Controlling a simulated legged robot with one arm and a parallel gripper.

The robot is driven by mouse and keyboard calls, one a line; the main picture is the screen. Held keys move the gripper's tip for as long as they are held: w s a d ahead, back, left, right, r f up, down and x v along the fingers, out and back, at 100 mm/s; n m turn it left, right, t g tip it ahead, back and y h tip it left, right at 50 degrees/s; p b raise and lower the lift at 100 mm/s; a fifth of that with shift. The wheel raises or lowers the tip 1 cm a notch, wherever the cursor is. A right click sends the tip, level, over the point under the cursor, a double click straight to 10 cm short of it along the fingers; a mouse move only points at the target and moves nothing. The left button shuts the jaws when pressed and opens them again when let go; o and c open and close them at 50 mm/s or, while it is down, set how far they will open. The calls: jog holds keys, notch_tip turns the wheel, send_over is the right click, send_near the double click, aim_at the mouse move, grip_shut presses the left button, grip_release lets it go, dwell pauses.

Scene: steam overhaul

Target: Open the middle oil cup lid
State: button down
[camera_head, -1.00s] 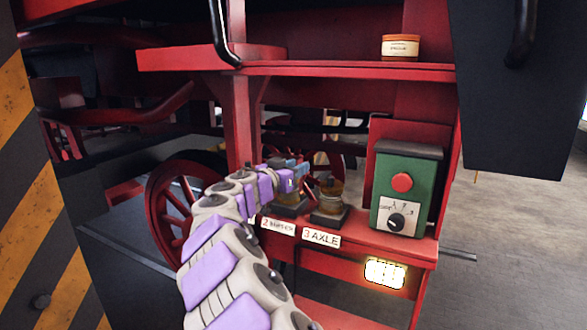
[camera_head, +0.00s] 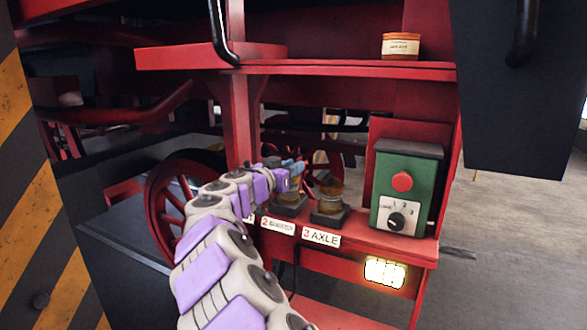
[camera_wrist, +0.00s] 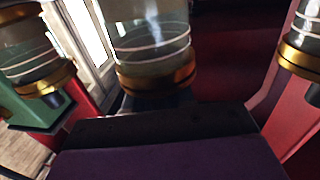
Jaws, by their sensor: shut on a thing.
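The middle oil cup (camera_head: 287,208) stands behind the label numbered 2 on the red shelf, its dark square base showing. My gripper (camera_head: 291,171) is at the top of this cup and hides its lid and most of its glass. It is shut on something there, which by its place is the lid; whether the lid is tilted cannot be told. In the wrist view the middle cup's glass and brass band (camera_wrist: 155,75) are just beyond the dark and purple gripper part (camera_wrist: 165,145).
The axle oil cup (camera_head: 329,197) stands close on the right. Further right is a green control box (camera_head: 405,188) with a red button and a dial. An upper red shelf (camera_head: 350,70) holds a small tin (camera_head: 400,46). A red post (camera_head: 237,120) rises behind my arm.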

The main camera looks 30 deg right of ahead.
jog(key=shift+a+r, duration=0.15)
jog(key=shift+r, duration=0.1)
jog(key=y+p, duration=0.1)
jog(key=r+g+y+p, duration=0.1)
jog(key=shift+w+p, duration=0.3)
jog(key=shift+p, duration=0.1)
jog(key=y+p, duration=0.1)
jog(key=g+y+p, duration=0.1)
jog(key=p, duration=0.1)
jog(key=d+g+y+p, duration=0.1)
jog(key=shift+w+d+r+n, duration=0.1)
jog(key=shift+w+r+n, duration=0.2)
jog(key=shift+w+n, duration=0.1)
jog(key=y+p, duration=0.1)
jog(key=p, duration=0.1)
jog(key=g+y+p, duration=0.1)
jog(key=p, duration=0.1)
jog(key=d+g+y+p, duration=0.1)
jog(key=p, duration=0.1)
jog(key=shift+w+d+f, duration=0.1)
jog(key=shift+w+f, duration=0.1)
jog(key=shift+w, duration=0.1)
jog(key=shift+d+f+g+y+p, duration=0.15)
jog(key=shift+g+y+p, duration=0.15)
jog(key=shift+g+y, duration=0.15)
jog(key=c, duration=1.1)
grip_release()
jog(key=shift+w+f, duration=0.1)
jog(key=shift+o, duration=0.2)
